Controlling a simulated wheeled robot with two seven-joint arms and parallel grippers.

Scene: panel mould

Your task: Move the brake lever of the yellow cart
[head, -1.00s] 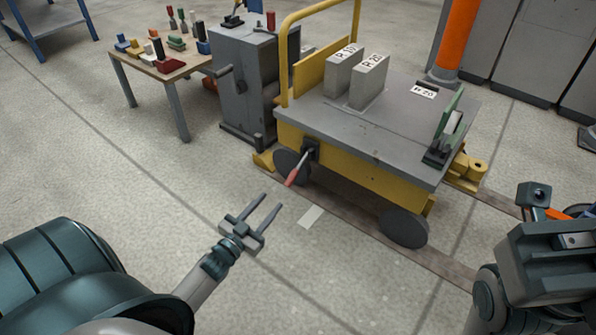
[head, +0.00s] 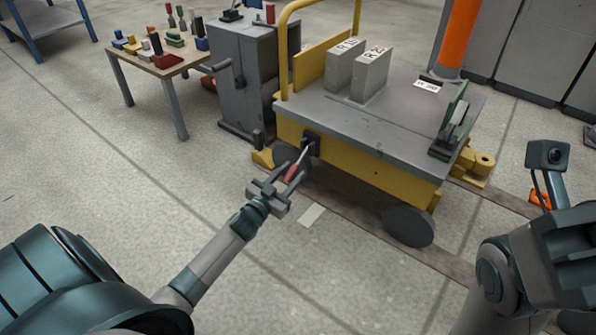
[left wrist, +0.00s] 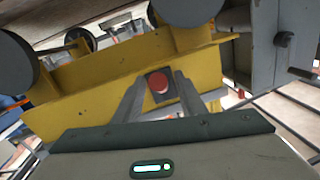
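The yellow cart (head: 372,172) stands at centre right with a grey deck. Its brake lever (head: 293,170) sticks out from the near left corner, a thin rod with a red grip pointing down toward me. My left gripper (head: 291,171) is open, with its fingers on either side of the red grip. In the left wrist view the round red end of the lever (left wrist: 160,84) shows between the two fingers (left wrist: 158,92), with gaps at both sides. The dark lever mount is behind it. My right arm shows at the right edge; its fingers do not show.
Two grey blocks (head: 368,75) and a green clamp-like part (head: 451,122) stand on the cart's deck. A grey cabinet (head: 240,85) is close to the cart's left. A small table (head: 155,67) with coloured pieces is further left.

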